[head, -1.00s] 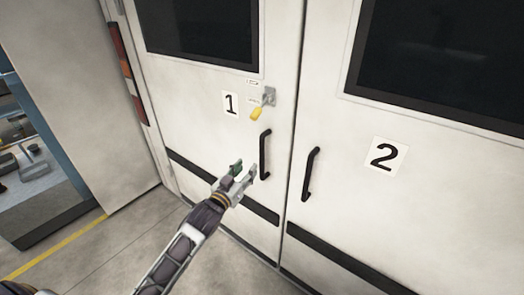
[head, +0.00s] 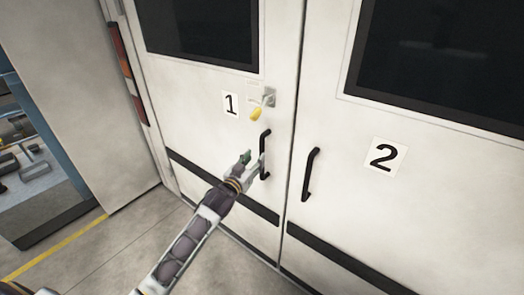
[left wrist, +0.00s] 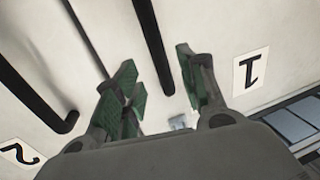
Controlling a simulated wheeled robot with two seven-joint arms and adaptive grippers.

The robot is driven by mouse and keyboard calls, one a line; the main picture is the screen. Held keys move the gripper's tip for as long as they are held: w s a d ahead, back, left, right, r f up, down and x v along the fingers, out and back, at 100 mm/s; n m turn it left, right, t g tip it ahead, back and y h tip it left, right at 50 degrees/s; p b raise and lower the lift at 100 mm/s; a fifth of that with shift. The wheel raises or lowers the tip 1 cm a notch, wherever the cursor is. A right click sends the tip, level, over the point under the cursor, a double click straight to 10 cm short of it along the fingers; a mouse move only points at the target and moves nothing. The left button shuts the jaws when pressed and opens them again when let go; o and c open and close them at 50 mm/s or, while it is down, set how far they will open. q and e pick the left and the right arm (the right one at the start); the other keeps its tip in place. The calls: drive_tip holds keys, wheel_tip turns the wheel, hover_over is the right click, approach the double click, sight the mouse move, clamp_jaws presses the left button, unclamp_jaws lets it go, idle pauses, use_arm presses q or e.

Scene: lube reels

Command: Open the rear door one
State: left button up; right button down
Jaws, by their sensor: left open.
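Door one (head: 215,105) is a white panel with a "1" label (head: 230,103), and it is closed. Its black vertical handle (head: 265,153) is near the door's right edge. My left gripper (head: 254,163) is open at the handle's lower half. In the left wrist view, the green-padded fingers of this gripper (left wrist: 160,88) stand apart, with the black handle of door one (left wrist: 154,45) reaching into the gap between them. Whether a finger touches the handle cannot be told. A latch with a yellow tab (head: 257,113) sits above the handle. My right gripper is not in view.
Door two (head: 420,190), with its own black handle (head: 311,174) and "2" label (head: 384,157), is closed to the right. A grey wall panel (head: 75,100) stands at the left. The floor (head: 110,245) in front is clear at lower left.

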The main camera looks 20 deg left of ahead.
sight(261, 151)
use_arm(q)
drive_tip(key=shift+w+d, duration=0.2)
drive_tip(key=shift+w, duration=0.95)
drive_tip(key=shift+w+d, duration=0.15)
drive_tip(key=shift+w, duration=1.05)
drive_tip(key=shift+w+d, duration=0.2)
drive_tip(key=shift+w, duration=0.95)
clamp_jaws()
